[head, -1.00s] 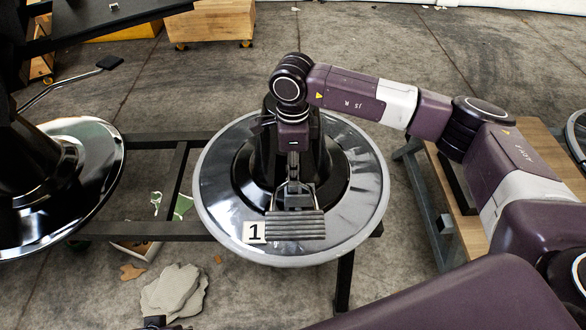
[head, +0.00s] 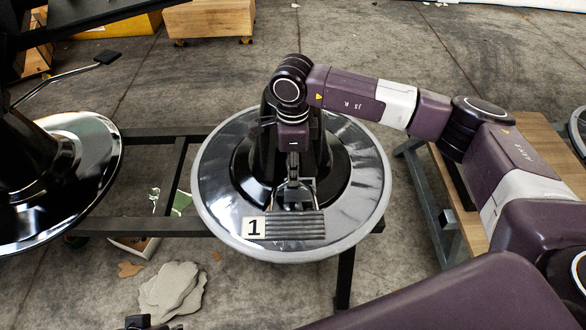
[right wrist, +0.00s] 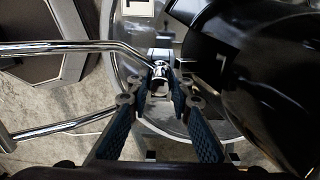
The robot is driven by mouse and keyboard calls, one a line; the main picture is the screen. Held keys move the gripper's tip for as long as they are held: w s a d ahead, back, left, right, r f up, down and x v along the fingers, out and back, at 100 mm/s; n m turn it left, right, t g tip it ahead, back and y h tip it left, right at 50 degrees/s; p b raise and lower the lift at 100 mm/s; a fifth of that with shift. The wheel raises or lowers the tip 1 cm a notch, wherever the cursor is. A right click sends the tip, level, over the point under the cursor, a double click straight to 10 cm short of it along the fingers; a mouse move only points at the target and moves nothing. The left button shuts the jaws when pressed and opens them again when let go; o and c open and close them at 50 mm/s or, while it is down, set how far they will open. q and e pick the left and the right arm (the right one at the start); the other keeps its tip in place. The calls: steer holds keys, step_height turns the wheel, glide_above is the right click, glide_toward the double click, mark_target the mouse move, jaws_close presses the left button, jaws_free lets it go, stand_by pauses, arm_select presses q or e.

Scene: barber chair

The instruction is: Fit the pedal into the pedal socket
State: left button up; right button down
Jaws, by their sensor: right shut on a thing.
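The pedal (head: 295,227) is a dark grey ribbed tread over the front of the round chair base (head: 368,190), just right of a white label marked 1 (head: 253,228). My right gripper (head: 294,184) is shut on the pedal's metal stem, behind the tread. In the right wrist view the blue-padded fingers (right wrist: 160,90) close around shiny metal. The pedal socket is not clearly visible; my wrist covers the front of the black column. Whether the stem touches the column I cannot tell. A dark tip of my left gripper (head: 138,321) shows at the bottom edge; its fingers are not readable.
Another chair base (head: 95,165) stands at the left, with a footrest rod (head: 62,83) above it. A dark metal frame (head: 170,228) carries the base. Grey stones (head: 172,290) lie on the floor. A wooden-topped table (head: 535,135) stands at the right.

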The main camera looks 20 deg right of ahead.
arm_select(q)
steer(key=shift+r, duration=0.3)
steer(key=shift+w+f+b, duration=0.1)
steer(key=shift+f+b, duration=0.25)
steer(key=shift+f, duration=0.1)
arm_select(e)
steer(key=shift+f, duration=0.45)
steer(key=c, duration=1.7)
jaws_free()
steer(key=shift+o, duration=0.2)
